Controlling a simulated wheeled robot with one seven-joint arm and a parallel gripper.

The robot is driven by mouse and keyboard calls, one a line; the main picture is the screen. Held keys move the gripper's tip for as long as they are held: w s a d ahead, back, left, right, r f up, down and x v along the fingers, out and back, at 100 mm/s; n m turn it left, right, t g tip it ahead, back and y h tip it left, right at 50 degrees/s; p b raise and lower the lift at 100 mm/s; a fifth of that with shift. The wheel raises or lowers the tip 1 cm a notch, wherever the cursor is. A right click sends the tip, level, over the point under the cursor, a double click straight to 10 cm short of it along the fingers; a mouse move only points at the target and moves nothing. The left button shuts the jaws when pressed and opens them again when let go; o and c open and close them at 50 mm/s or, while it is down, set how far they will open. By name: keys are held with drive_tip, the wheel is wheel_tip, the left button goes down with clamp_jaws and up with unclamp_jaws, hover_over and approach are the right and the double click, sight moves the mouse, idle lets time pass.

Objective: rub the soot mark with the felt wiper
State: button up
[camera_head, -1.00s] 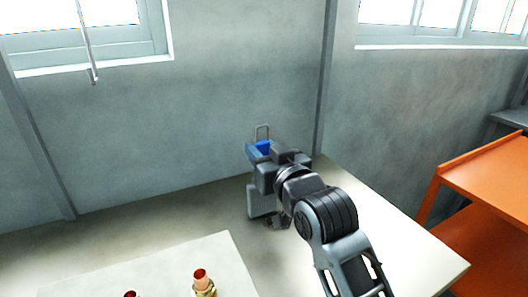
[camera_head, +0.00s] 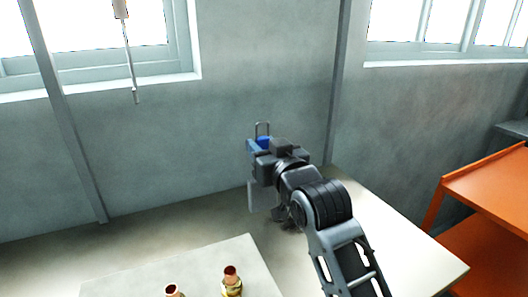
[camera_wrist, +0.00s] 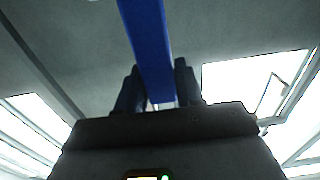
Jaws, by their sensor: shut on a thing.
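My gripper (camera_head: 262,152) is shut on a blue bar (camera_head: 264,142), which I take to be the felt wiper. In the wrist view the bar (camera_wrist: 148,45) runs between the two dark fingers and out past the top edge. Its far end is out of that view. In the head view my gripper is in front of the grey wall, above the back of the pale table (camera_head: 390,225). A dark patch (camera_head: 285,216) shows below my gripper, partly behind my arm. I cannot tell whether it is the soot mark or a shadow.
Brass and copper fittings (camera_head: 231,283) stand on a pale board (camera_head: 130,284) at the front. An orange shelf (camera_head: 489,188) is at the right. The table's right side is clear.

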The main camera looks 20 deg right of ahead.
sight(263, 138)
drive_tip(key=shift+r+p, duration=0.9)
drive_tip(key=shift+r, duration=0.7)
